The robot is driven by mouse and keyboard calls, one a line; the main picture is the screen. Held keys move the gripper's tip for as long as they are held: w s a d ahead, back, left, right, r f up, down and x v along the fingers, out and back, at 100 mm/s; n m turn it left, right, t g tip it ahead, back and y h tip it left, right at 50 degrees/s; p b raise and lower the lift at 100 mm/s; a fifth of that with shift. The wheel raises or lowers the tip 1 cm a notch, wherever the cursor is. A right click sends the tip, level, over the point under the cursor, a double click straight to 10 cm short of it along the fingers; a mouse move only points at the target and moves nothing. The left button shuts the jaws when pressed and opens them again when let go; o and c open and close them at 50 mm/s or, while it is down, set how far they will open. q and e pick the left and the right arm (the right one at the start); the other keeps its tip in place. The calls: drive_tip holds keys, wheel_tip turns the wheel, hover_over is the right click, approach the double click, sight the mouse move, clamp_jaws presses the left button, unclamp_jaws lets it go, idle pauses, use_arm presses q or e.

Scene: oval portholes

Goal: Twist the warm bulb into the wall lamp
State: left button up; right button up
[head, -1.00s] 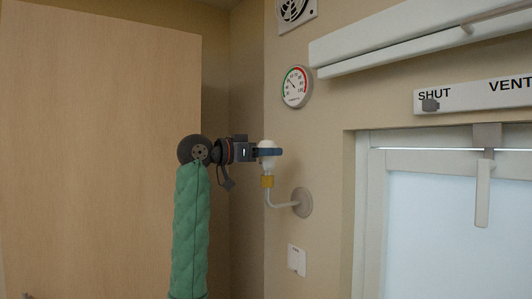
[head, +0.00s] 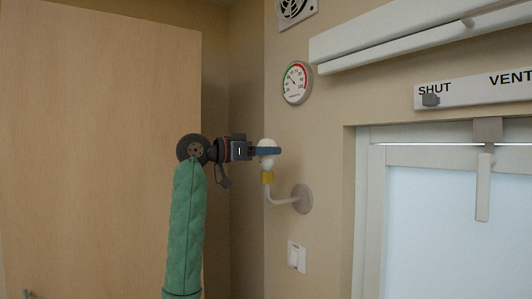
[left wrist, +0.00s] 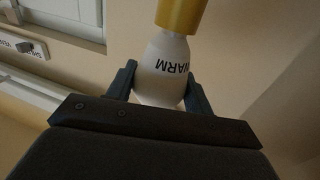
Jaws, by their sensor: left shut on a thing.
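My left gripper (head: 267,151) is shut on the white warm bulb (head: 267,162), holding it upright by its globe. In the left wrist view my left gripper (left wrist: 165,88) has a finger on each side of the bulb (left wrist: 162,72), which bears the word WARM. The bulb's narrow end meets the yellow socket (head: 267,177) of the wall lamp (head: 301,198). The socket also shows in the left wrist view (left wrist: 181,15). How deep the bulb's base sits inside it is hidden. My right gripper is not in view.
A round gauge (head: 296,83) hangs on the wall above the lamp, and a white switch (head: 296,256) sits below it. A window (head: 440,225) with a SHUT/VENT strip (head: 475,93) is at the right. A wooden panel (head: 100,130) stands at the left.

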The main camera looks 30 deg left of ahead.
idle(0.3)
use_arm(q)
drive_tip(key=shift+m+g+h, duration=0.8)
drive_tip(key=shift+g+h, duration=0.1)
drive_tip(key=shift+h, duration=0.2)
drive_tip(key=shift+m+g+h, duration=0.8)
drive_tip(key=shift+g, duration=0.2)
drive_tip(key=shift+m+b, duration=0.3)
drive_tip(key=shift+w+a+m+g+h, duration=0.1)
drive_tip(key=shift+m+g+h, duration=0.5)
drive_tip(key=shift+g, duration=0.4)
drive_tip(key=o, duration=1.1)
drive_tip(key=shift+c, duration=0.2)
